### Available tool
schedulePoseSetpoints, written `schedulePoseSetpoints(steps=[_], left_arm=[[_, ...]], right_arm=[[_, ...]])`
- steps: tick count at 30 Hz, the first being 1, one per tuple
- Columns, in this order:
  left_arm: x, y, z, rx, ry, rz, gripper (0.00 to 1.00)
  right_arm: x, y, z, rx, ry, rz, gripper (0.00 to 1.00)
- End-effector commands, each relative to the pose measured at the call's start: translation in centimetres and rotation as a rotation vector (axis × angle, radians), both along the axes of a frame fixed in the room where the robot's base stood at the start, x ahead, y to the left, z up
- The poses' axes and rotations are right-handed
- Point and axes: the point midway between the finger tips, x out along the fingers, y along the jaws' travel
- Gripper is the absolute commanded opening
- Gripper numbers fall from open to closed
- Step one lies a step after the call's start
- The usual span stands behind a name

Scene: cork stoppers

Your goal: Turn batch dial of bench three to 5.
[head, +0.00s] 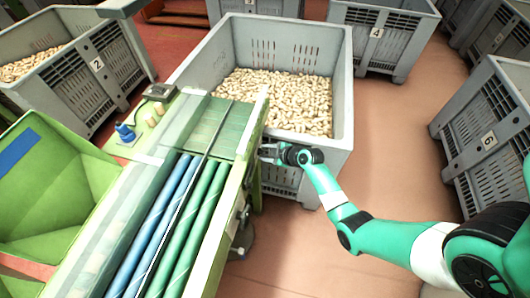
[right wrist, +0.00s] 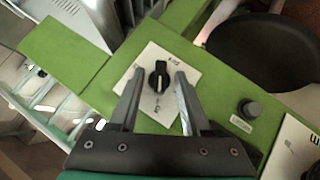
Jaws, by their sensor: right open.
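The batch dial (right wrist: 158,80) is a black knob with a white pointer line, on a white plate (right wrist: 178,72) fixed to the green bench side. The plate's small markings are too blurred to read. My right gripper (right wrist: 157,74) is open, with one finger on each side of the dial; I cannot tell whether they touch it. In the head view, my right gripper (head: 268,154) is at the right side of the green bench (head: 243,150), and the dial is hidden there. My left gripper is not in view.
A second black knob (right wrist: 249,109) sits to the right on the green panel. A large grey crate of corks (head: 342,95) stands behind the bench. Crates numbered 2 (head: 97,85), 4 (head: 385,45) and 6 (head: 485,150) stand around. The floor (head: 395,170) at right is clear.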

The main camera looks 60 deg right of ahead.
Motion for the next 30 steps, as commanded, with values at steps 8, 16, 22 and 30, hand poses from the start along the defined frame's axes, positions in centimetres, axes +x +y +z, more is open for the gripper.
schedulePoseSetpoints(steps=[8, 16, 22, 30], left_arm=[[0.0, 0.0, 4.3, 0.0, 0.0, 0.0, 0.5], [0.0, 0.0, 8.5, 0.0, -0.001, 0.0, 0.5], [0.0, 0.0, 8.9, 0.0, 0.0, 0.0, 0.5], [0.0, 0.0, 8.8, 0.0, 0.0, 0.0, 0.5]], right_arm=[[-4.2, 1.1, 4.3, 0.002, 0.001, -0.005, 0.47], [-7.9, 2.1, 7.0, 0.002, 0.0, -0.002, 0.47], [-8.7, 2.3, 7.1, 0.001, 0.0, -0.001, 0.47], [-8.6, 2.3, 6.9, -0.001, 0.0, -0.001, 0.47]])
